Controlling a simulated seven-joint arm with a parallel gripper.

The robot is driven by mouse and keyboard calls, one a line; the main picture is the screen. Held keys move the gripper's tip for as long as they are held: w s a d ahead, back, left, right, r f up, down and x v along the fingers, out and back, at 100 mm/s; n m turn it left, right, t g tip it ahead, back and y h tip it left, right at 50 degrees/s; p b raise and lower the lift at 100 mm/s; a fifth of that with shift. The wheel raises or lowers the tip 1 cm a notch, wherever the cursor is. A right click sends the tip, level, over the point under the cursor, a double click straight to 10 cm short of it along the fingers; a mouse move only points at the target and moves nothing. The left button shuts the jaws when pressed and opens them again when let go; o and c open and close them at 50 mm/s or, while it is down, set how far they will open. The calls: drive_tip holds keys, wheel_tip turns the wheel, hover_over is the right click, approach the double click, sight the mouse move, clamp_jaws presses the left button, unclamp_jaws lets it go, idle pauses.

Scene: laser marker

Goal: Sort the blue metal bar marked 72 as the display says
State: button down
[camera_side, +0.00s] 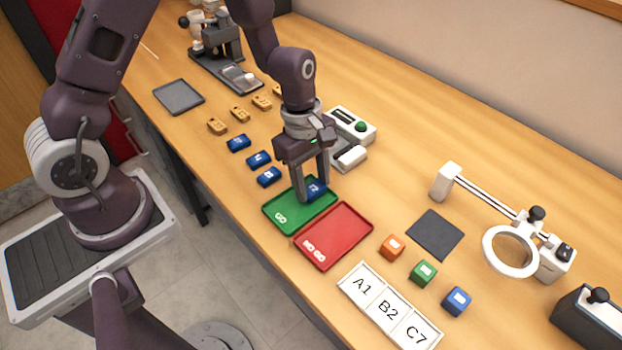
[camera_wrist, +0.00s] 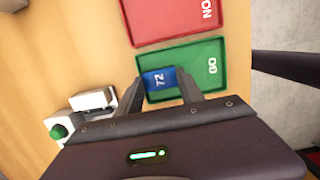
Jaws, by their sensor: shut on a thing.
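The blue metal bar marked 72 (camera_wrist: 161,83) is between the fingers of my gripper (camera_wrist: 165,92), which is shut on it. In the side view the bar (camera_side: 315,189) is at the upper right part of the green GO tray (camera_side: 273,211). I cannot tell whether it touches the tray floor. My gripper (camera_side: 313,196) points down over that tray. The red NO GO tray (camera_side: 334,238) lies beside the green one and is empty. The device with a display (camera_side: 344,117) and a green button stands behind my gripper; its reading is too small to make out.
Several blue bars (camera_side: 258,159) and wooden-coloured bars (camera_side: 239,114) lie left of the green tray. A grey tray (camera_side: 178,97) is farther left. Coloured cubes (camera_side: 423,272), a card marked A1, B2, C7 (camera_side: 389,309), a dark mat (camera_side: 436,235) and a ring magnifier (camera_side: 511,251) are at right.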

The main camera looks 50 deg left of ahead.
drive_tip(key=shift+s+a+f, duration=0.1)
drive_tip(key=shift+s+f, duration=0.1)
drive_tip(key=shift+f, duration=0.25)
drive_tip(key=c, duration=0.7)
unclamp_jaws()
drive_tip(key=shift+o, duration=0.2)
wheel_tip(320, 180, up, 8)
drive_tip(key=shift+w+a, duration=0.15)
drive_tip(key=shift+a, duration=0.3)
drive_tip(key=s+r+m+t, duration=0.25)
drive_tip(key=r+m, duration=0.25)
drive_tip(key=r, duration=0.4)
drive_tip(key=s+a+r+m+t+y, duration=0.1)
drive_tip(key=s+a+r+m, duration=0.1)
drive_tip(key=s+r+m, duration=0.2)
drive_tip(key=s+a+r+m+t, duration=0.2)
drive_tip(key=s+r+m, duration=0.3)
drive_tip(key=s+m, duration=0.4)
drive_tip(key=shift+s+a+y, duration=0.4)
drive_tip(key=shift+s+a, duration=0.05)
drive_tip(key=shift+s, duration=0.45)
